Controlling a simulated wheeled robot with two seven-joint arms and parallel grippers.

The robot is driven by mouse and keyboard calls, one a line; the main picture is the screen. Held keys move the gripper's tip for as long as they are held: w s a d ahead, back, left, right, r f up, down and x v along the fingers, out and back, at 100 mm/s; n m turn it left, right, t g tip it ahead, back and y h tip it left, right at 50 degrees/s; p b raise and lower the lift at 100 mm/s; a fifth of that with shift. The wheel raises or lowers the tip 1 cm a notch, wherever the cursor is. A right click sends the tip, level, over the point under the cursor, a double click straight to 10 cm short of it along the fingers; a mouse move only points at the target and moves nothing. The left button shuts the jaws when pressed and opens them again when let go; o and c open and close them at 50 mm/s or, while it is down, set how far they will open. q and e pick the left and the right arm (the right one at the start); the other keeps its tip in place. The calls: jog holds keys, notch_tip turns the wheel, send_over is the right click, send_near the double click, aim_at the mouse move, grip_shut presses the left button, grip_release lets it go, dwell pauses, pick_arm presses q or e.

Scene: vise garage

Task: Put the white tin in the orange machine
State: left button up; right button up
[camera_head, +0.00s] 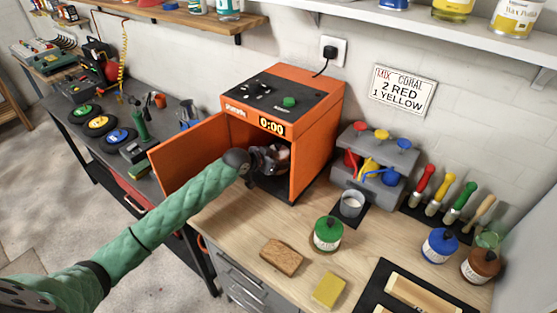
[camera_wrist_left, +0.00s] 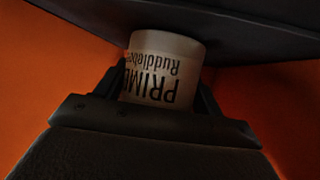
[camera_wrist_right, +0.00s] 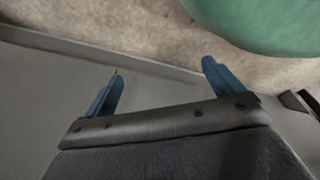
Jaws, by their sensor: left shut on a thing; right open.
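The orange machine (camera_head: 318,119) stands on the wooden bench with its door (camera_head: 183,156) swung open to the left. Its display reads 0:00. My left gripper (camera_head: 274,160) reaches inside the machine's opening. It is shut on the white tin (camera_wrist_left: 165,62), which shows "PRIME" lettering upside down in the left wrist view. Orange walls surround the tin there, and a dark surface is close to it. In the head view the tin is mostly hidden by the gripper and shade. My right gripper (camera_wrist_right: 162,90) is open and empty in the right wrist view.
A green-lidded tin (camera_head: 328,233), a wooden block (camera_head: 281,257) and a yellow sponge (camera_head: 328,290) lie in front of the machine. Brushes and blue and brown tins are farther right.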

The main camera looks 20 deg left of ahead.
pick_arm(q)
jog(key=shift+a+r, duration=0.1)
jog(key=shift+r, duration=0.05)
jog(key=o, duration=1.3)
jog(key=shift+f, duration=0.25)
jog(key=shift+r, duration=0.1)
